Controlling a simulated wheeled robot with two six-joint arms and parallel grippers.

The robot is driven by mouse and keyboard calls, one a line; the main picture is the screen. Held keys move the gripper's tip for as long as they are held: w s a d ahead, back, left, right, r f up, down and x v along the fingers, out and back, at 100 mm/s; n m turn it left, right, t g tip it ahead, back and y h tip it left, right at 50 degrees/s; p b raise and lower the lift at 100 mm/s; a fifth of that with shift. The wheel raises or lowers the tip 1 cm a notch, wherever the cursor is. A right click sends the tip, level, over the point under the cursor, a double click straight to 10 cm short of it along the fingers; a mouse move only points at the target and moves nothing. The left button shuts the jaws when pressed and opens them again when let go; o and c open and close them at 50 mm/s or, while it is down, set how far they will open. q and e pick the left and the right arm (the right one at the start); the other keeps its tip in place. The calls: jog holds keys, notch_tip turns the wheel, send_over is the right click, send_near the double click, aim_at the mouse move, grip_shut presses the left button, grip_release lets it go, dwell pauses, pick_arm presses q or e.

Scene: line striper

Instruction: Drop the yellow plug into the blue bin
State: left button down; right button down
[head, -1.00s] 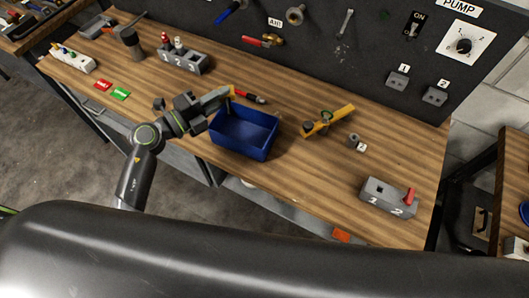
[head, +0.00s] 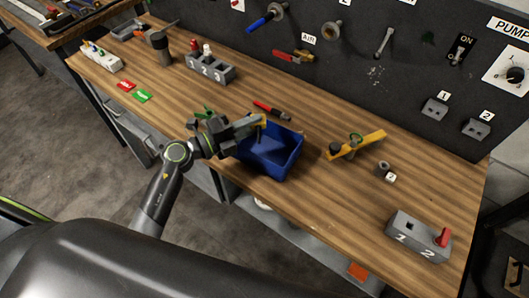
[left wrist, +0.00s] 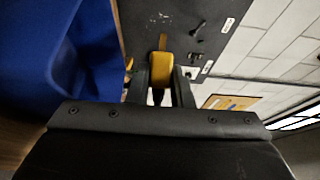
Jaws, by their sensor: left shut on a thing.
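The blue bin (head: 287,166) stands on the wooden workbench near its front edge, open side up. My left gripper (head: 262,123) is over the bin's back left part, its arm reaching in from the left. It is shut on the yellow plug (left wrist: 160,68), which shows between the two fingers in the left wrist view. In the head view only a small yellow part of the plug (head: 263,122) shows at the fingertips. The bin's blue wall (left wrist: 95,50) fills the left of the wrist view. My right gripper is not in view.
A red-handled tool (head: 272,111) lies behind the bin. A yellow bar with a black knob (head: 365,143) lies to its right. A grey block marked 1 and 2 (head: 418,238) stands at the right end. A dark tool panel (head: 350,75) rises behind.

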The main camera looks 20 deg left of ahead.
pick_arm(q)
jog(key=c, duration=1.2)
grip_release()
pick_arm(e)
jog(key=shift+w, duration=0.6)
pick_arm(q)
jog(key=shift+s+a, duration=0.1)
jog(key=b+v, duration=0.6)
jog(key=v, duration=1.1)
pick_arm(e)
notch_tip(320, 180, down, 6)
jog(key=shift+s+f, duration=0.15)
pick_arm(q)
jog(key=shift+a+r, duration=0.1)
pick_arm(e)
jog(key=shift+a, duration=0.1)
